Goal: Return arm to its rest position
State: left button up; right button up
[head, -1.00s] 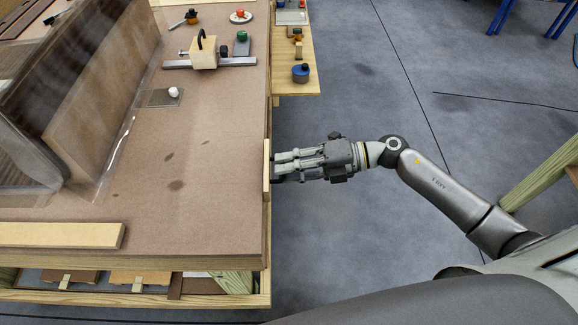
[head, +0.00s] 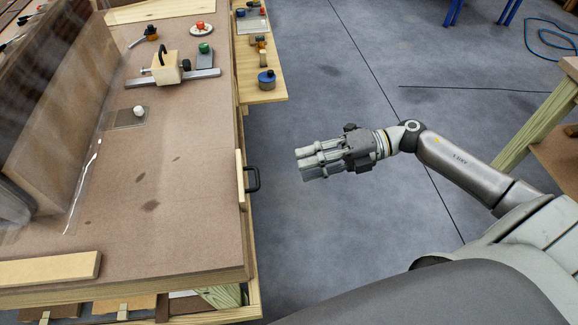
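My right arm (head: 470,175) comes in from the lower right and is stretched to the left over the floor. My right gripper (head: 300,163) points left toward the workbench (head: 190,225) and is apart from it. Nothing shows between its fingers, which lie close together; how far they are parted cannot be told. A dark handle (head: 254,179) on a pale wooden front (head: 240,179) at the bench's right side is left of the fingertips, with a clear gap between. My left gripper is out of view.
A small wooden shelf (head: 262,93) with a blue-topped pot (head: 267,79) juts from the bench. A wooden block with a clamp (head: 165,70) stands on top. A wooden table leg (head: 535,125) is at far right. Floor (head: 330,235) around the gripper is clear.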

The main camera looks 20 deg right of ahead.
jog(key=shift+s+d+r, duration=0.15)
jog(key=shift+d, duration=0.4)
